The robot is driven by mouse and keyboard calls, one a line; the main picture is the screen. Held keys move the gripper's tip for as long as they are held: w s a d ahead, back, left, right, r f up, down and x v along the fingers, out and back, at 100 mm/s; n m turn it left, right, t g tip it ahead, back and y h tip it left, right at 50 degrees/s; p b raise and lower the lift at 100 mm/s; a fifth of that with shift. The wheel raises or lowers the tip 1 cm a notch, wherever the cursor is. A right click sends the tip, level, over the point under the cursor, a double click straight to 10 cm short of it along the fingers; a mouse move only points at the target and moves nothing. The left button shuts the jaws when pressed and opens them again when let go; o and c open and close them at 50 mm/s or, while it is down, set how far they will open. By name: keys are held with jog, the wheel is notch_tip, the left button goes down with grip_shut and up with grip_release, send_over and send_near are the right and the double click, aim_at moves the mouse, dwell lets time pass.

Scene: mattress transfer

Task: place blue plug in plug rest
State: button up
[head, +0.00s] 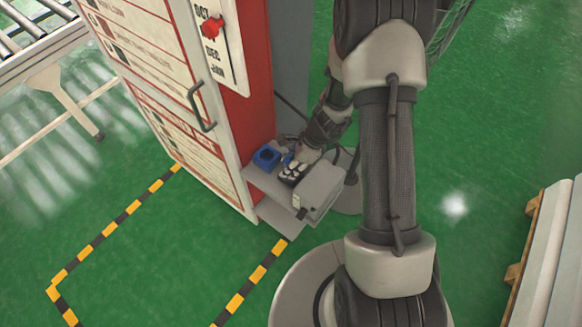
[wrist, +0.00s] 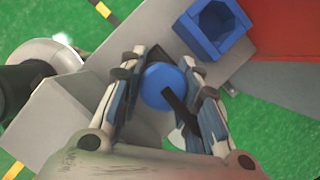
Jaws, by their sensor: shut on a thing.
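The blue plug (wrist: 162,86) is round and sits between the fingers of my gripper (wrist: 165,90) in the wrist view. The gripper is shut on it. The plug rest (wrist: 213,28) is a blue block with a many-sided recess, and the recess looks empty. It lies up and to the right of the plug in the wrist view, apart from it. In the head view the plug rest (head: 267,157) stands on a small grey shelf, left of my gripper (head: 292,167). The plug is mostly hidden by the gripper there.
The grey shelf (head: 262,182) juts from a red and white cabinet (head: 195,110) with a handle. A grey box (head: 322,190) stands at the shelf's right end. Black and yellow tape (head: 130,208) marks the green floor, which is clear at the front left.

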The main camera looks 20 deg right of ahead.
jog(key=shift+f, duration=0.15)
jog(key=o, duration=1.1)
jog(key=shift+o, duration=0.2)
